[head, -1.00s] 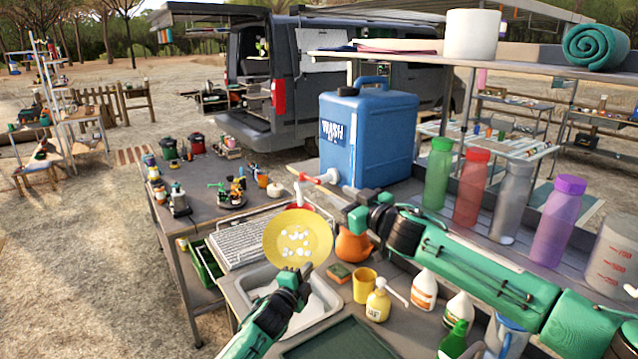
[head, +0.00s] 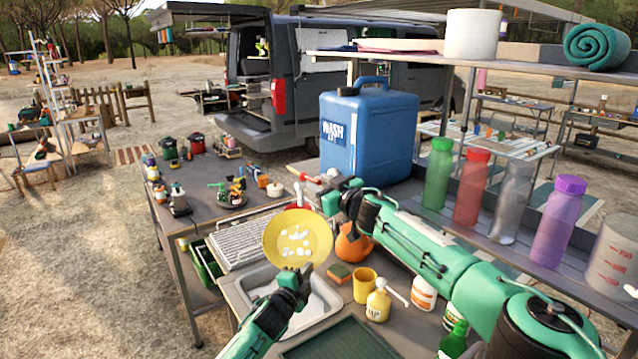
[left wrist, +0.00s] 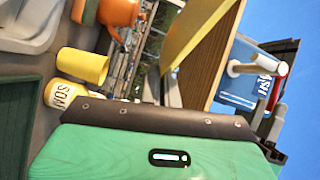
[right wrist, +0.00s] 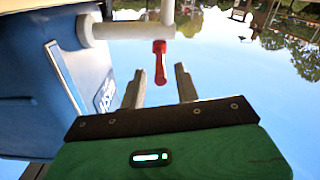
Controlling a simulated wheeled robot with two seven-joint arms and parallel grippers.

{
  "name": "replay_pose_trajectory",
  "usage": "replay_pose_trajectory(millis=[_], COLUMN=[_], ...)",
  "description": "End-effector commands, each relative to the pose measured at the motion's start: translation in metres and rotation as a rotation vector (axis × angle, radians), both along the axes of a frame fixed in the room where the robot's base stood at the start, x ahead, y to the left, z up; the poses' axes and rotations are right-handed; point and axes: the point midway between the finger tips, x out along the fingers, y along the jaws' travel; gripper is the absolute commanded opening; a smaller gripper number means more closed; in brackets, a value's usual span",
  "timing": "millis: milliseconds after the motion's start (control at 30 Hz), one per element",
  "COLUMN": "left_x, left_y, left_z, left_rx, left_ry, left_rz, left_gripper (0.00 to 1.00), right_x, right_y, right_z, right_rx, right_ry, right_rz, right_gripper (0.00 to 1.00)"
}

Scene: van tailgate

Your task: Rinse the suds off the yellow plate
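The yellow plate (head: 318,236) is tilted up above the sink (head: 325,302), its face showing white suds patches. My left gripper (head: 305,271) is shut on its lower edge; the left wrist view shows the plate (left wrist: 205,50) nearly edge-on. The blue wash jug (head: 366,135) stands on the counter at the back. My right gripper (head: 334,194) is at its tap, largely hiding it in the head view. In the right wrist view, the open fingers (right wrist: 160,85) are on either side of the tap's red lever (right wrist: 160,62), just short of it. No water shows.
A dish rack (head: 245,240) lies left of the plate. An orange pot (head: 353,245), sponge (head: 340,271), yellow cup (head: 365,286) and soap bottle (head: 378,303) stand right of the sink. Several bottles, including a red one (head: 471,188), line the right side near my right arm.

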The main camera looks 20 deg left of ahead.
Motion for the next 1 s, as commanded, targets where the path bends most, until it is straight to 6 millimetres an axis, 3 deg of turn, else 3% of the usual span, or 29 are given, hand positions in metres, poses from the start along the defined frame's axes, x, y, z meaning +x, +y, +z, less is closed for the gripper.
replay_pose_trajectory(millis=[633, 800, 1000], left_x=[0.0001, 0.0001, 0.0001], left_y=[0.0, 0.0, 0.0], left_z=[0.0009, 0.0009, 0.0009], left_rx=[0.001, 0.001, 0.001], left_ry=[-0.002, -0.002, -0.002], left_rz=[-0.001, -0.001, -0.001], left_gripper=[0.0, 0.0, 0.0], right_x=[0.0037, 0.0037, 0.0036], right_y=[0.0082, 0.0082, 0.0083], right_z=[0.0017, 0.0017, 0.0015], right_rx=[0.0, 0.0, 0.0], right_ry=[-0.001, -0.001, -0.001], right_rz=[0.0, 0.0, 0.0], right_gripper=[0.32, 0.0, 0.0])
